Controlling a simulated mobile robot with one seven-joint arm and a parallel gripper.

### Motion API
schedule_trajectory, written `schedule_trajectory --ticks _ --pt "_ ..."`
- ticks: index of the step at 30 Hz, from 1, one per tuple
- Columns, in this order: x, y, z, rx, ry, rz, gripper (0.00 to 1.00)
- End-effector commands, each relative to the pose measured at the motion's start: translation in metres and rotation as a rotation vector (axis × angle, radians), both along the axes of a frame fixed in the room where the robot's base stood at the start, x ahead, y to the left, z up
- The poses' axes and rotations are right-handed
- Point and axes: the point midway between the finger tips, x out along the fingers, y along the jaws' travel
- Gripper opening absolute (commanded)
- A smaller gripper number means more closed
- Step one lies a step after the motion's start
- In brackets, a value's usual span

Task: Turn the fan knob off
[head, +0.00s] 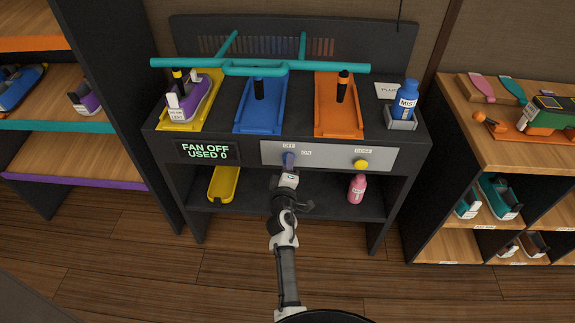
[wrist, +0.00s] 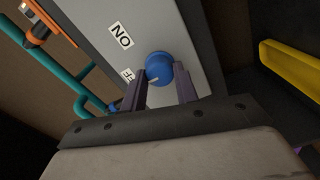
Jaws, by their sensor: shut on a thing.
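The fan knob (wrist: 159,66) is a round blue knob with a white pointer line on a grey panel (wrist: 188,30). In the wrist view its line points towards the partly hidden OFF label (wrist: 127,75), away from the ON label (wrist: 121,36). My gripper (wrist: 160,76) is shut on the knob, one dark finger on each side. In the head view my gripper (head: 288,168) reaches up to the panel and largely covers the knob. A display (head: 205,152) left of the panel reads "FAN OFF USED 0".
A yellow knob (head: 361,164) sits farther right on the panel. Above are yellow, blue and orange trays (head: 339,119), a teal rail (head: 345,67) and a blue mist bottle (head: 406,101). A yellow tray (head: 223,184) and pink bottle (head: 357,188) stand on the shelf below.

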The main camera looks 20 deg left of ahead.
Motion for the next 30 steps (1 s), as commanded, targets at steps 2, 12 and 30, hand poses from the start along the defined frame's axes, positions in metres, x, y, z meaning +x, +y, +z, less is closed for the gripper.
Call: schedule_trajectory --ticks 2,12,30 --pt "0.0007 0.0003 0.002 -0.018 -0.009 0.001 0.07" --pt "0.0007 0.0004 0.0021 -0.048 -0.018 0.001 0.07" --pt "0.0002 0.0003 0.0008 -0.046 -0.016 0.0 0.52"
